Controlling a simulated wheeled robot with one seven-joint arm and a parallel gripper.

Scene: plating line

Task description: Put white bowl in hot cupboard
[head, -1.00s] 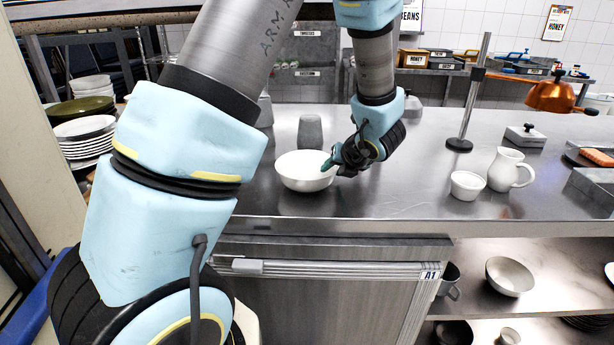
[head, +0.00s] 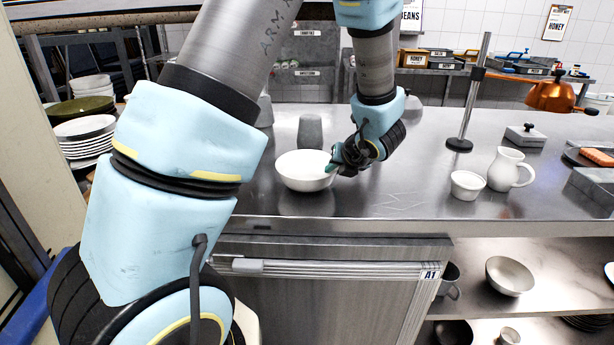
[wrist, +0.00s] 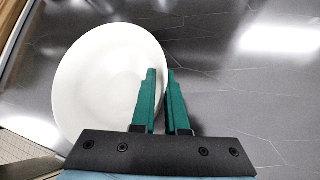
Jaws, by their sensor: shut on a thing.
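The white bowl (head: 304,171) is upright at the steel counter, left of my gripper (head: 335,166) in the head view. In the wrist view the bowl (wrist: 105,80) fills the left side. My gripper (wrist: 161,92) is shut on the bowl's right rim, one green finger inside the bowl and one outside. I cannot tell whether the bowl's base touches the counter. Below the counter is a cupboard with a closed steel front (head: 315,300), a long handle bar (head: 330,268) and an A1 label. Its inside is hidden.
A grey cup (head: 310,131) stands behind the bowl. A stand with a round base (head: 459,145), a small white bowl (head: 467,184) and a white jug (head: 509,170) are to the right. Stacked plates (head: 85,140) are at left. Open shelves (head: 530,310) sit right of the cupboard.

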